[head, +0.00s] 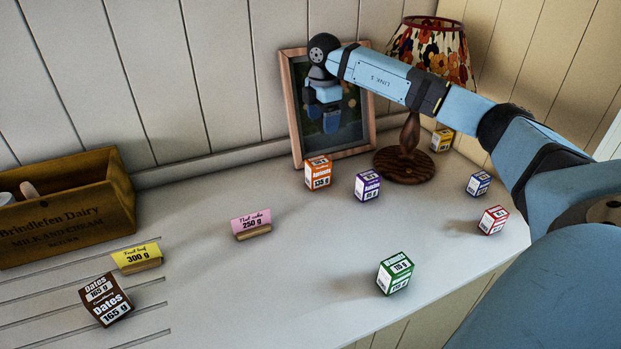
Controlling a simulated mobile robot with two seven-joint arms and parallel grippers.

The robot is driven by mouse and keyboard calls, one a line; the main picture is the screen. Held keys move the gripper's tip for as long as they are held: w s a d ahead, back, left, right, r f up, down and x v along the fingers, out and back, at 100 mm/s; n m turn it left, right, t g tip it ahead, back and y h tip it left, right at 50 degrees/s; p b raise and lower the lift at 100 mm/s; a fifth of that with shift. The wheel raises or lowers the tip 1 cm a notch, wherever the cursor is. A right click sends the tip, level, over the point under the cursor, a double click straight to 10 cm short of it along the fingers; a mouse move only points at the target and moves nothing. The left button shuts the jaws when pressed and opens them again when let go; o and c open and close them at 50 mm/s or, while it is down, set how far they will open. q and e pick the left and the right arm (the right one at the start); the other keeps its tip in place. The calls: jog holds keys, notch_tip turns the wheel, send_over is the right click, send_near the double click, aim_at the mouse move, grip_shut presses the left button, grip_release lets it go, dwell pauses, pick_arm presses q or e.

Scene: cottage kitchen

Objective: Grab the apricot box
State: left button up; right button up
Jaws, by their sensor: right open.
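The apricot box (318,174) is a small orange and white carton marked 135 g. It stands upright on the white counter, in front of the framed picture. My right gripper (323,122) hangs above the apricot box and points down. It is open, with nothing seen between its fingers, and there is a gap between it and the box. My left gripper is not in view.
A purple box (367,187) stands just right of the apricot box. The wooden frame (294,120) and a lamp (410,140) stand behind. Green (395,274), red (493,220) and blue (478,184) boxes stand right. A pink card (250,222) stands left.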

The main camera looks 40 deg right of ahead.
aim_at(318, 160)
notch_tip(318, 160, down, 8)
jog(key=shift+a+f, duration=0.1)
jog(key=shift+f, duration=0.05)
jog(key=shift+w+a+f+p, duration=0.15)
jog(key=shift+f+p, duration=0.1)
jog(key=shift+f, duration=1.15)
jog(key=shift+w+a+f+p, duration=0.1)
jog(key=shift+f+p, duration=0.1)
jog(key=shift+f, duration=1.2)
jog(key=c, duration=1)
jog(key=shift+c, duration=0.5)
jog(key=shift+r, duration=0.15)
